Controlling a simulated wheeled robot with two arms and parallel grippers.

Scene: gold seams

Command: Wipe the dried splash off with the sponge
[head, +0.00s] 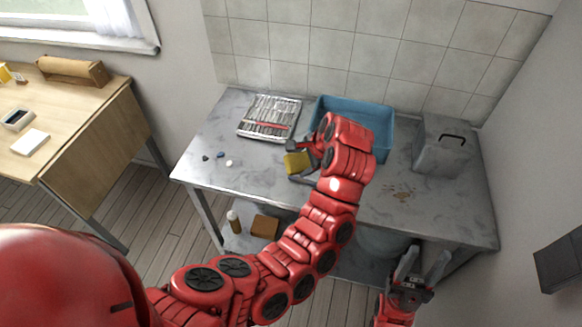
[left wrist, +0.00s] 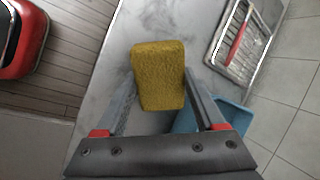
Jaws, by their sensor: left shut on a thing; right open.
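The yellow sponge (head: 297,163) is held in my left gripper (head: 307,160) above the grey table, left of the table's middle. In the left wrist view the sponge (left wrist: 159,76) sits between the two fingers of the left gripper (left wrist: 160,88), which is shut on it. The dried splash (head: 403,193) is a small brown patch on the right part of the tabletop, to the right of the left arm and apart from the sponge. My right gripper (head: 421,262) is open and empty, in front of the table's front edge at the right.
A blue bin (head: 379,137) stands at the back of the grey table (head: 208,137), partly hidden by my left arm. A tray of tools (head: 270,117) lies at back left, a grey box (head: 440,150) at back right. Small pebbles (head: 221,155) lie at left.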

